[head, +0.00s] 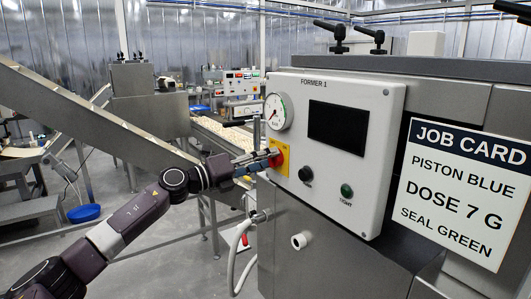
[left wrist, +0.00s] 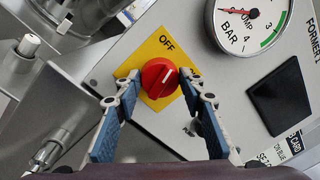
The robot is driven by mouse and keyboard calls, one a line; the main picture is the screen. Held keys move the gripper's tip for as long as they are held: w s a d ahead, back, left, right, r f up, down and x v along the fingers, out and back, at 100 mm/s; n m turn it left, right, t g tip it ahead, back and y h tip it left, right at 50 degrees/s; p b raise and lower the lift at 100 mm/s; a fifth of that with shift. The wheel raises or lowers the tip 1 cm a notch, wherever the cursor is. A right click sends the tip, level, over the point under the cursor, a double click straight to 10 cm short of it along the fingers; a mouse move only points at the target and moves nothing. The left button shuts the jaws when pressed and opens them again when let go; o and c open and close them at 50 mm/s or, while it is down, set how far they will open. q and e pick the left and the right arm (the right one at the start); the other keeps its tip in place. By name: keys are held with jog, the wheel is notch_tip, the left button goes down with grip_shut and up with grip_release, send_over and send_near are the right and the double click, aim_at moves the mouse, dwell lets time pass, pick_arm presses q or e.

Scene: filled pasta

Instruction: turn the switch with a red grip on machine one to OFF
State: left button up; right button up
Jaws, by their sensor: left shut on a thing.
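The red grip (left wrist: 158,78) of the switch sits on a yellow plate (left wrist: 163,48) marked OFF, on the panel of the machine labelled FORMER 1 (head: 329,95). The red grip (head: 276,159) and yellow plate (head: 281,147) also show in the head view, partly behind my gripper. My left gripper (head: 268,160) has reached the panel from the left. In the left wrist view its fingers (left wrist: 159,82) are shut on the red grip, one on each side. A short white mark shows on the grip, slanting toward the upper right. My right gripper is not in view.
A pressure gauge (head: 278,112) is just above the switch, with a dark screen (head: 338,128) to the right. A job card (head: 462,190) is at the right. A conveyor (head: 222,132) runs behind.

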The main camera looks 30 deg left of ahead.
pick_arm(q)
jog(key=shift+n+y+p, duration=0.3)
jog(key=shift+n+p, duration=1.75)
jog(key=shift+n, duration=0.85)
jog(key=o, duration=1.2)
jog(key=shift+w+d+f, duration=0.1)
jog(key=shift+w, duration=0.05)
jog(key=shift+c, duration=0.2)
jog(key=v, duration=1.2)
